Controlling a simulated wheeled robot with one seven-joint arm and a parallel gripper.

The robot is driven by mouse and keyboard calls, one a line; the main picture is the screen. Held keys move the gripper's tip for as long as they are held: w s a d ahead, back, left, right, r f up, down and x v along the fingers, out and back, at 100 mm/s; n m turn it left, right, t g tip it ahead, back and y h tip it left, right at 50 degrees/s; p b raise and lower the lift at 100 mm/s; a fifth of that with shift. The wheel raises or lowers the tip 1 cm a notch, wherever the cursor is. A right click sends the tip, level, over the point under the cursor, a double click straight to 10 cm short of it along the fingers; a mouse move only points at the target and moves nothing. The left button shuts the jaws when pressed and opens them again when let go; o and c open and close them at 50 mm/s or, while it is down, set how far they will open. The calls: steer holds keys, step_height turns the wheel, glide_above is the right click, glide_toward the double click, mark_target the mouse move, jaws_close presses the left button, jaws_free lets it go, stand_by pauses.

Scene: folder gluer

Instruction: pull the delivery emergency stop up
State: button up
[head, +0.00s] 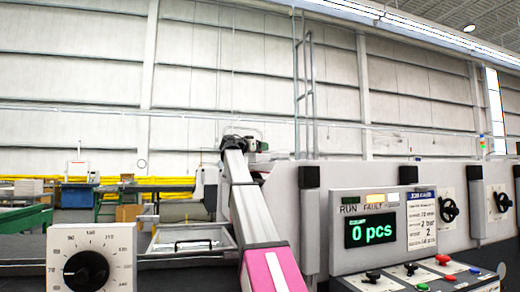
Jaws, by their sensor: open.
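A control panel (425,281) slopes at the lower right. A red mushroom-shaped button (443,259) stands at its back edge; it may be the delivery emergency stop, but no label on it can be read. I cannot tell whether it is pressed in or up. My arm rises from the bottom centre, left of the panel, and runs away from the camera. My gripper's fingers cannot be made out.
Black knobs (373,275) and small coloured buttons share the panel. Behind it a display (370,230) reads "0 pcs" with an amber lamp lit. Black handwheels (448,209) are at the right. A large dial (86,271) stands at the lower left.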

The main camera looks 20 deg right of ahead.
steer(key=shift+d, duration=0.1)
steer(key=c, duration=1.2)
steer(key=shift+w+r, duration=0.1)
steer(key=shift+r, duration=0.75)
jaws_close()
steer(key=o, duration=1.2)
jaws_free()
steer(key=v, duration=1.1)
steer(key=shift+d, duration=0.1)
